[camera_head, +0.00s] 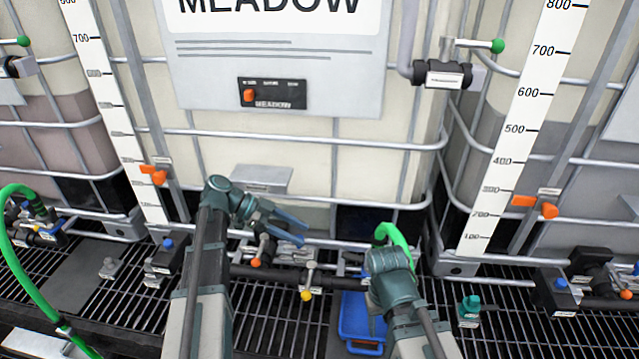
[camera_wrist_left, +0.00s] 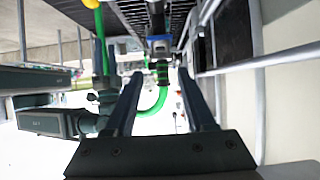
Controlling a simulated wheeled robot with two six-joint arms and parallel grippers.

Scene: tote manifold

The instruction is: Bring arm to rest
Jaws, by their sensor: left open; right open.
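My left arm (camera_head: 205,265) rises from the bottom and bends at the wrist. Its gripper (camera_head: 300,233) points right with its blue fingers apart, in front of the middle tote's lower valve area. In the left wrist view the two fingers (camera_wrist_left: 160,76) are spread, with nothing gripped between them; a green hose shows beyond. My right arm (camera_head: 405,310) comes up from the bottom, right of centre. Its wrist hides most of its gripper in the head view. In the left wrist view my right arm (camera_wrist_left: 55,118) stands at the left, its jaws small and unclear.
Caged totes with white level scales (camera_head: 515,120) stand behind. The MEADOW panel (camera_head: 275,60) is on the middle one. A blue tray (camera_head: 352,325) lies on the black grating by my right wrist. Valves and pipes line the totes' foot. A green hose (camera_head: 25,275) hangs at left.

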